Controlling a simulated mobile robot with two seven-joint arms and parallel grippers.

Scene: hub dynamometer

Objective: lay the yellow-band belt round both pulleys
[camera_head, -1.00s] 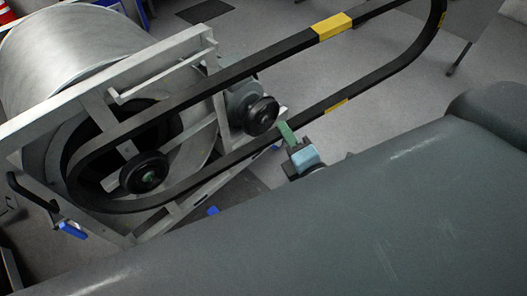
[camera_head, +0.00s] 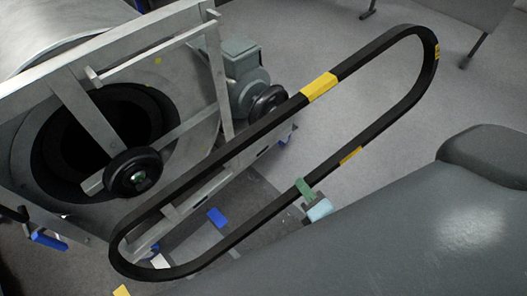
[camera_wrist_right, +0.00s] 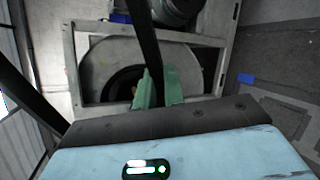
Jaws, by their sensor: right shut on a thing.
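The belt (camera_head: 225,152) is a long black loop with yellow bands, held in the air in front of the machine. In the head view both pulleys appear outside the loop, beyond its upper run. The left pulley (camera_head: 133,172) is a black wheel on a bar; the right pulley (camera_head: 269,101) sits by a grey motor, its edge close to the belt in the picture. My right gripper (camera_head: 304,189) is shut on the belt's lower run. Its green fingertips also show in the right wrist view (camera_wrist_right: 155,90), with the belt between them. My left gripper is out of view.
A pale metal frame (camera_head: 105,45) carries the pulleys, with a large drum (camera_head: 40,30) behind. A grey motor (camera_head: 245,75) stands by the right pulley. Blue pieces (camera_head: 217,217) show low by the frame. Open grey floor (camera_head: 320,35) lies to the right.

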